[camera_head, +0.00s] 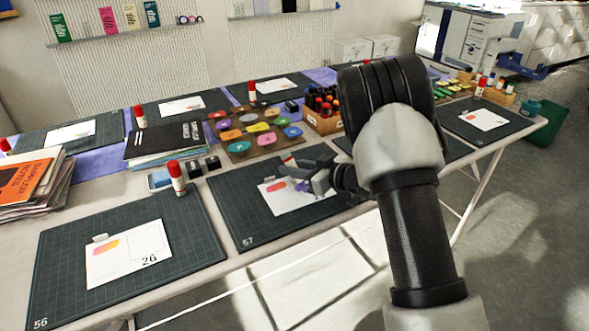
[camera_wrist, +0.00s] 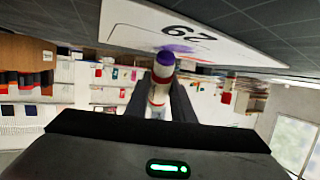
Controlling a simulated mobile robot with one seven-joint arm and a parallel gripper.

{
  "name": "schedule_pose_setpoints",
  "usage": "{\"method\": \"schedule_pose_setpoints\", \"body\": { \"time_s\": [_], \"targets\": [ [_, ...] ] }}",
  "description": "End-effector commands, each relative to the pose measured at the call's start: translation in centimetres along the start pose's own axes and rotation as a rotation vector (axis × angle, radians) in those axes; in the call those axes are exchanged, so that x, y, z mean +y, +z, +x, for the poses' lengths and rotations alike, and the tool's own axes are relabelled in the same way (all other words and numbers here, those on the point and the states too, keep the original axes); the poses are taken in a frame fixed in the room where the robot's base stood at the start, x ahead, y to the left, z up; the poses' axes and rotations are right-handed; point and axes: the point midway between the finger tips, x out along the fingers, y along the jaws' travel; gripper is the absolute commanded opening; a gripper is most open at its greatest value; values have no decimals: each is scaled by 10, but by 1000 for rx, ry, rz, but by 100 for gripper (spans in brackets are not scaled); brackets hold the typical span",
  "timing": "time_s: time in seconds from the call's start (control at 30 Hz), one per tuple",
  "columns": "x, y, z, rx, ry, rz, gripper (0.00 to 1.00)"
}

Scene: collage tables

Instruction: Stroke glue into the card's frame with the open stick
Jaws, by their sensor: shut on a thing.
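Purple (camera_head: 303,186) also shows there in the head view. The gripper hides part of the card, and its frame is hard to make out.
On the left, the mat marked 56 (camera_head: 60,290) bears card 26 (camera_head: 128,252) and a capped glue stick (camera_head: 177,178). Behind are a board of coloured pads (camera_head: 255,150), a wooden box of bottles (camera_head: 325,120), dark blocks (camera_head: 200,166) and a paper stack (camera_head: 30,190).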

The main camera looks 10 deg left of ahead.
Motion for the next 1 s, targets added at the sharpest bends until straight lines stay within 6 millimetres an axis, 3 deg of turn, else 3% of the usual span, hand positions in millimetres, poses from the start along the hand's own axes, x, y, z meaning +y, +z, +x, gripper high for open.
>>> {"method": "schedule_pose_setpoints", "body": {
  "time_s": [0.7,1.0],
  "targets": [
    [12,-9,24,-2,0,1,2],
    [20,-7,21,-1,0,0,2]
  ]
}}
